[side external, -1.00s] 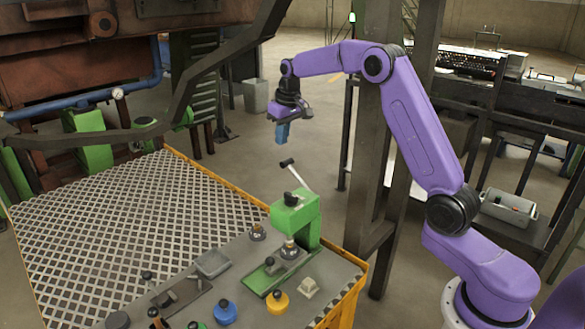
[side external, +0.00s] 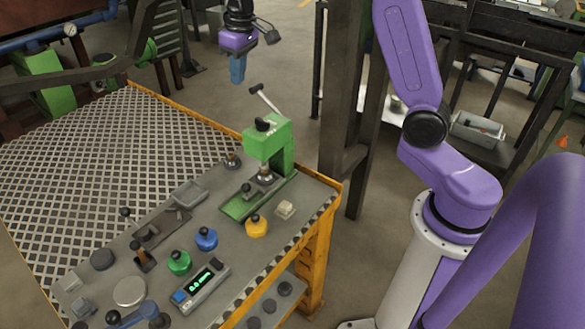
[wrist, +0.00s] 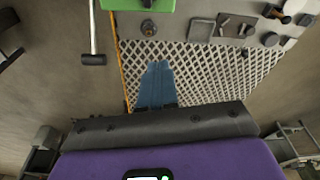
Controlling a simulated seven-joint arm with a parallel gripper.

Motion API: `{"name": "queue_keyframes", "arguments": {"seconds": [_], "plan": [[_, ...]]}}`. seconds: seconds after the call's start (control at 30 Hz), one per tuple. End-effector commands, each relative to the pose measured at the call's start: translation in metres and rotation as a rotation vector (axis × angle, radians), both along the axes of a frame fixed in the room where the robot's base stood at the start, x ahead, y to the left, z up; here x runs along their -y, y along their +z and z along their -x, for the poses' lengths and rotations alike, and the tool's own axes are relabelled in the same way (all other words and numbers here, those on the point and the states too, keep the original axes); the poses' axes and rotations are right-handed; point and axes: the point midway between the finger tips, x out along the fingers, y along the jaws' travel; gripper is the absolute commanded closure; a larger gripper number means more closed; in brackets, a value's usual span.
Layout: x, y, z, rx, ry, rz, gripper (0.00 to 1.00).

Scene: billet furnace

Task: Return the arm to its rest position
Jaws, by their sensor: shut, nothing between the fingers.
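My gripper (side external: 237,70) hangs pointing down in the side external view, with its blue fingers together and nothing between them. It is in the air above and behind the green lever press (side external: 270,145), apart from it. In the wrist view the closed blue fingers (wrist: 156,84) show over the white lattice platform (wrist: 190,58). The press lever (wrist: 93,45) sticks out to the left of the fingers there, not touching them. My upper arm runs out of the top of the side external view, so part of it is hidden.
The workbench (side external: 215,217) carries a grey tray (side external: 190,194), a blue knobbed weight (side external: 206,238), a green one (side external: 179,262), a yellow one (side external: 256,226) and a digital display (side external: 201,285). A dark steel post (side external: 345,90) stands between the bench and my arm. Open floor lies behind the press.

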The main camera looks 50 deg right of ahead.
Motion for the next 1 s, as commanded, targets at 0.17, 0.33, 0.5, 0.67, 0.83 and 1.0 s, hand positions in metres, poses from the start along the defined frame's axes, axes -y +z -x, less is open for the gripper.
{"name": "queue_keyframes", "arguments": {"seconds": [0.17, 0.33, 0.5, 0.67, 0.83, 1.0], "plan": [[-0.046, 0.0, 0.061, -0.022, 0.145, 0.006, 1.0], [-0.074, -0.003, 0.123, -0.04, 0.282, 0.015, 1.0], [-0.088, -0.01, 0.189, -0.058, 0.417, 0.027, 1.0], [-0.087, -0.019, 0.251, -0.073, 0.546, 0.043, 1.0], [-0.074, -0.032, 0.313, -0.088, 0.678, 0.06, 1.0], [-0.057, -0.045, 0.356, -0.098, 0.784, 0.076, 1.0]]}}
